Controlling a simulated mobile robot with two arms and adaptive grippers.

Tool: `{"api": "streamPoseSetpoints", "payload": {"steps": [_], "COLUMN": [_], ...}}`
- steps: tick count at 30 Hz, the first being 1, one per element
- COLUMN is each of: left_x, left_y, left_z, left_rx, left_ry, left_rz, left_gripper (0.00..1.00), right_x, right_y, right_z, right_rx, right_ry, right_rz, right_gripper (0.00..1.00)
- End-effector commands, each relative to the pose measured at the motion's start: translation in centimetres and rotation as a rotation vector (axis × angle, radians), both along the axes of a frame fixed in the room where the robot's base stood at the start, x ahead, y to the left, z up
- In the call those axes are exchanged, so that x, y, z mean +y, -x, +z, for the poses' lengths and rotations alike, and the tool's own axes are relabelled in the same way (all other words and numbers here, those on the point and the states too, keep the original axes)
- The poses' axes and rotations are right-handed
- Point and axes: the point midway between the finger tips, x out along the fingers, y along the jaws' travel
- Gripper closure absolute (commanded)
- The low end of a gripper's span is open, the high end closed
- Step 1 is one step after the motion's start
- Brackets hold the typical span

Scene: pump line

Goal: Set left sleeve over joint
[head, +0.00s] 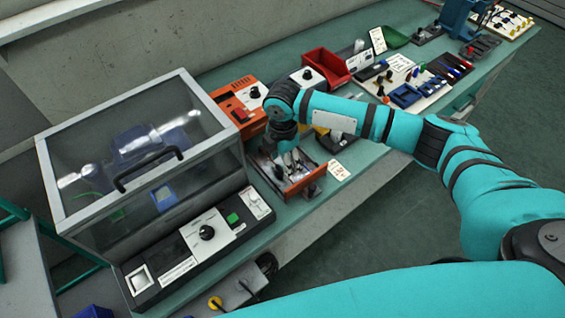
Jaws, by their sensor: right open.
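My right gripper (290,160) points down, open, over an orange-sided tray or fixture (305,182) on the bench. Small metallic and dark parts lie inside it, close to the fingertips. The parts are too small and partly covered by the gripper, so I cannot tell which is the left sleeve or the joint. I cannot tell whether the fingers touch any of them. My left gripper is not in view.
A clear-covered case (105,150) with a black handle stands left of the fixture, its control panel (205,233) in front. Behind are an orange device (235,97) and a red bin (327,66). Blue parts and boards (405,95) lie farther right on the green bench.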

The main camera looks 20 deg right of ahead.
Motion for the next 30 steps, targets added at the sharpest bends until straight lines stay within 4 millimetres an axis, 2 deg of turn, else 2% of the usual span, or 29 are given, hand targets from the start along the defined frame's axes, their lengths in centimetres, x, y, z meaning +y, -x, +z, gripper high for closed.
{"api": "streamPoseSetpoints", "payload": {"steps": [6,15,27,28,30], "left_x": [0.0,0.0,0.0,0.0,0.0], "left_y": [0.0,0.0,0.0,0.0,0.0], "left_z": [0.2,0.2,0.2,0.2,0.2], "left_rx": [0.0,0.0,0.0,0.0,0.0], "left_ry": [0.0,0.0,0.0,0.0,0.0], "left_rz": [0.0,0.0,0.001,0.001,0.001], "left_gripper": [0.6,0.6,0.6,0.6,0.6], "right_x": [0.0,0.0,0.0,0.0,0.0], "right_y": [0.0,0.0,0.0,0.0,0.0], "right_z": [-1.8,-2.0,-2.0,-2.0,-2.0], "right_rx": [-0.001,-0.001,-0.001,-0.001,-0.001], "right_ry": [0.002,0.001,0.001,0.001,0.001], "right_rz": [0.001,0.001,0.0,0.0,0.0], "right_gripper": [0.44,0.44,0.97,1.0,1.0]}}
